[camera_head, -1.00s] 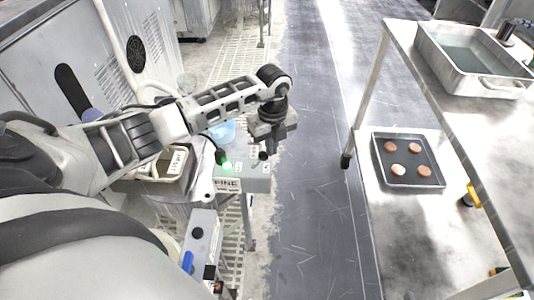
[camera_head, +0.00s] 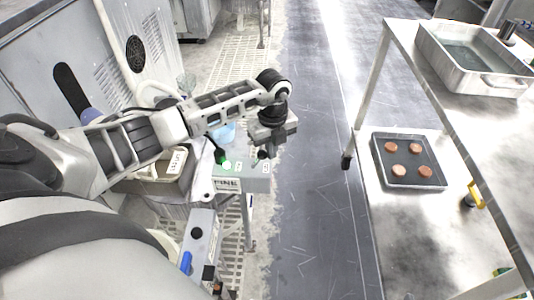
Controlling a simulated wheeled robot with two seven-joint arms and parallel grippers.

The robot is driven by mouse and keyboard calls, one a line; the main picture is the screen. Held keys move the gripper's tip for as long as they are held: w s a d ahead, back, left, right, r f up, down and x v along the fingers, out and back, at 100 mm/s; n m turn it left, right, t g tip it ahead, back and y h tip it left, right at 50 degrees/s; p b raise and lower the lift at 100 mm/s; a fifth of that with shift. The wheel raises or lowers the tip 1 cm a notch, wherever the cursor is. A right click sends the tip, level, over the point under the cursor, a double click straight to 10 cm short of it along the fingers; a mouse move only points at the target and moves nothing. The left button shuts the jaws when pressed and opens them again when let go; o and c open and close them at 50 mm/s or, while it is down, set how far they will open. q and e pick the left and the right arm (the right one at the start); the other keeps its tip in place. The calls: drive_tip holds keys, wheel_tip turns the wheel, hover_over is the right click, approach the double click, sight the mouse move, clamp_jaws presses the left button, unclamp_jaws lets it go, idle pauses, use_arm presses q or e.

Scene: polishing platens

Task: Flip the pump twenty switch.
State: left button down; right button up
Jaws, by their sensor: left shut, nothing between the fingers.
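A grey switch box (camera_head: 257,182) with a label on its front stands at the end of the bench on the left side of the head view. A green light (camera_head: 226,165) glows on its top, and small labels lie beside it. A dark knob or switch lever (camera_head: 262,154) shows at the box's right end, just under my left gripper (camera_head: 266,151). The gripper is shut and empty, pointing down over that end. I cannot tell whether it touches the switch, and it partly hides the box top. My right gripper is not in view.
A labelled cream container (camera_head: 174,163) and a bluish bowl (camera_head: 223,132) stand behind the box under my left arm. To the right, a dark tray (camera_head: 432,181) of several copper discs lies on a low shelf, below a table with a grey basin (camera_head: 431,45). The floor between is clear.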

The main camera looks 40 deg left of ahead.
use_arm(q)
drive_tip(key=shift+s+f+b, duration=0.1)
drive_tip(key=shift+f+b, duration=0.45)
drive_tip(key=shift+f, duration=0.4)
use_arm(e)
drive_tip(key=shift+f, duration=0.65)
use_arm(q)
drive_tip(key=shift+a, duration=0.1)
drive_tip(key=shift+r+p, duration=0.95)
drive_tip(key=shift+p, duration=0.05)
drive_tip(key=shift+r+p, duration=0.6)
drive_tip(key=shift+r, duration=0.2)
wheel_tip(320, 180, up, 4)
drive_tip(key=p, duration=0.3)
drive_tip(key=shift+f, duration=0.15)
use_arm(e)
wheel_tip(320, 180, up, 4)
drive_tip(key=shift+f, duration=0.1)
